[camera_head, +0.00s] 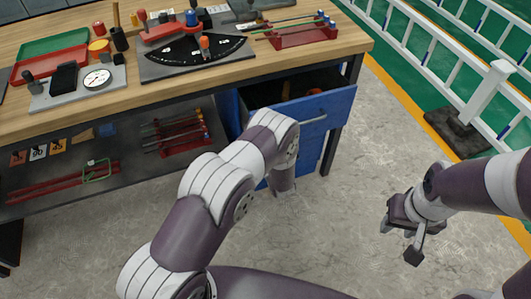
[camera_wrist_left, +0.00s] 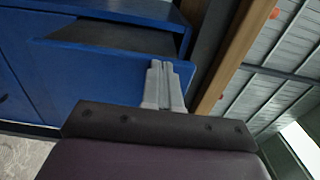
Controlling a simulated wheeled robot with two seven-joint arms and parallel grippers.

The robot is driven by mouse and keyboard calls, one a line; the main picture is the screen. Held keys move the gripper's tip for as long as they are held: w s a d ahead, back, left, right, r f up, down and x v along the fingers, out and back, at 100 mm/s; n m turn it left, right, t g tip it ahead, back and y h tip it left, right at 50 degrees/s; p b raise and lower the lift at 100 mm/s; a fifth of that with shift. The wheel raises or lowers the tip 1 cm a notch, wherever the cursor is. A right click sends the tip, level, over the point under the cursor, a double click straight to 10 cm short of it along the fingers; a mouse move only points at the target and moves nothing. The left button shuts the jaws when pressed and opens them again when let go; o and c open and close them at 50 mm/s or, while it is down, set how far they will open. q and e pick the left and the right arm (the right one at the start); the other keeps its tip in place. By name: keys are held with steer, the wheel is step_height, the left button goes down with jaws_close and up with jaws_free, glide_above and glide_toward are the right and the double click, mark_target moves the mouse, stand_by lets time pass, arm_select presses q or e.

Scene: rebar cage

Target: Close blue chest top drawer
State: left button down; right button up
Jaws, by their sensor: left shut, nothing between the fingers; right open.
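The blue chest (camera_head: 308,152) stands under the right end of the workbench. Its top drawer (camera_head: 335,101) is pulled out, with a dark interior and a grey handle (camera_head: 314,120) on its front. In the left wrist view, the drawer front (camera_wrist_left: 95,75) lies beyond my left gripper (camera_wrist_left: 160,68), whose fingers are together and empty. The fingertips overlap the drawer's upper edge near its end; I cannot tell whether they touch. In the head view, my left arm covers part of the drawer and my left fingers are not clear. My right gripper (camera_head: 399,241) is open and empty over the floor.
The wooden workbench (camera_head: 200,75) carries trays, a gauge and tools, with a lower shelf (camera_head: 110,170) holding more items. A white railing (camera_head: 435,50) with a dark base (camera_head: 458,130) stands at the right. The concrete floor in front of the chest is clear.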

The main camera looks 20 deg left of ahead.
mark_target(247, 111)
arm_select(q)
steer(key=shift+b+x, duration=1.75)
steer(key=shift+x, duration=2.75)
